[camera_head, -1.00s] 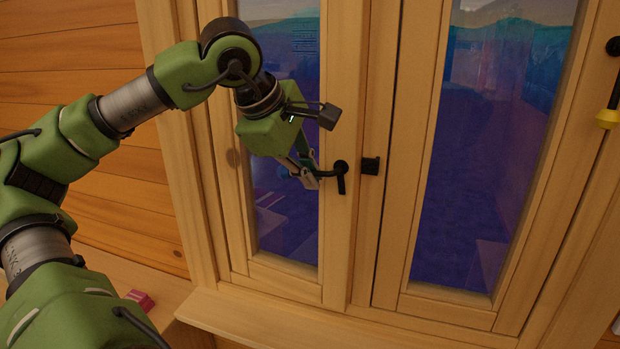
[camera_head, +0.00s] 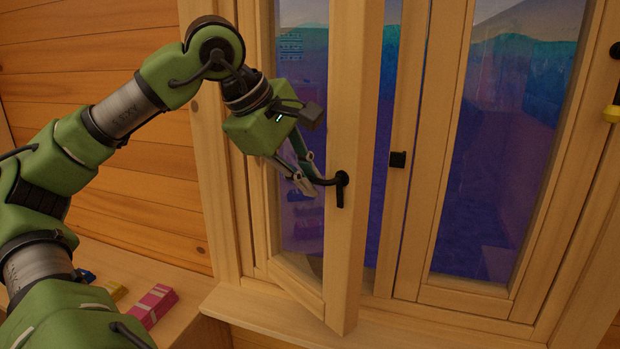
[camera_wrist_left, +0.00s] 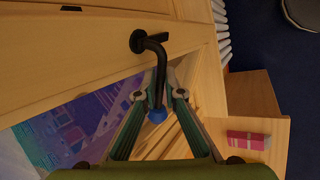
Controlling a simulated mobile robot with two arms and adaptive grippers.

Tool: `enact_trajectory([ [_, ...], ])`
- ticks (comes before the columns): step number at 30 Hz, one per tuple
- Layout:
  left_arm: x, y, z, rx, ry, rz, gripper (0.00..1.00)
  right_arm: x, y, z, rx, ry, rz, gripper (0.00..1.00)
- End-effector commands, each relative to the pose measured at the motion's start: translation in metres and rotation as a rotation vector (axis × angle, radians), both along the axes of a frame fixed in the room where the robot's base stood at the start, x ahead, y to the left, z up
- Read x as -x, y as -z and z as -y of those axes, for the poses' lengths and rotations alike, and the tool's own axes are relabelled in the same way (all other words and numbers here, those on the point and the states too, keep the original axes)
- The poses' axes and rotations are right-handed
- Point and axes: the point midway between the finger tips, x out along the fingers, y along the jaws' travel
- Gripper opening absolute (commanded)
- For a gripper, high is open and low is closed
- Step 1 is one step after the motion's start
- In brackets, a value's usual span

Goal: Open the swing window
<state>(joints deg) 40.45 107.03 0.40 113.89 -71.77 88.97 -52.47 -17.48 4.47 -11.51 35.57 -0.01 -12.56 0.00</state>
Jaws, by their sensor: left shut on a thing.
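The left sash of the wooden swing window (camera_head: 343,240) stands partly open, swung toward me, with a gap between it and the right sash (camera_head: 408,235). Its black handle (camera_head: 341,182) is on the sash's free edge. My left gripper (camera_head: 312,186) is shut on the handle's lever. My right gripper is not in view.
A black catch (camera_head: 398,159) sits on the right sash. The sill (camera_head: 250,305) runs below the window. A pink-and-white box (camera_head: 152,305) lies on a wooden surface at the lower left.

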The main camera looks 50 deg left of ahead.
Motion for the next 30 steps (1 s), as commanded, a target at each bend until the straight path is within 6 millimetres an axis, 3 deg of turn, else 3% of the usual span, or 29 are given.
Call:
enact_trajectory([
  [1,-0.001,-0.002,-0.002,0.001,-0.007,0.005,0.0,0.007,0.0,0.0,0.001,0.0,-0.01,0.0],
  [2,-0.001,-0.002,-0.002,0.001,-0.007,0.005,0.11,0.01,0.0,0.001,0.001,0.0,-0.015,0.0],
  [3,-0.001,-0.002,-0.002,0.001,-0.007,0.005,0.13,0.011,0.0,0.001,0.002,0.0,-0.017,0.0],
  [10,-0.001,-0.001,-0.001,0.0,-0.005,0.005,0.13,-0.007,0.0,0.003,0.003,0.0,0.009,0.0],
  [14,0.003,-0.008,-0.001,0.0,-0.005,0.004,0.13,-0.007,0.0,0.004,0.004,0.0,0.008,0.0],
  [30,0.058,-0.089,-0.001,0.001,-0.008,0.003,0.13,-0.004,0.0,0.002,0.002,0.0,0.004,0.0],
])
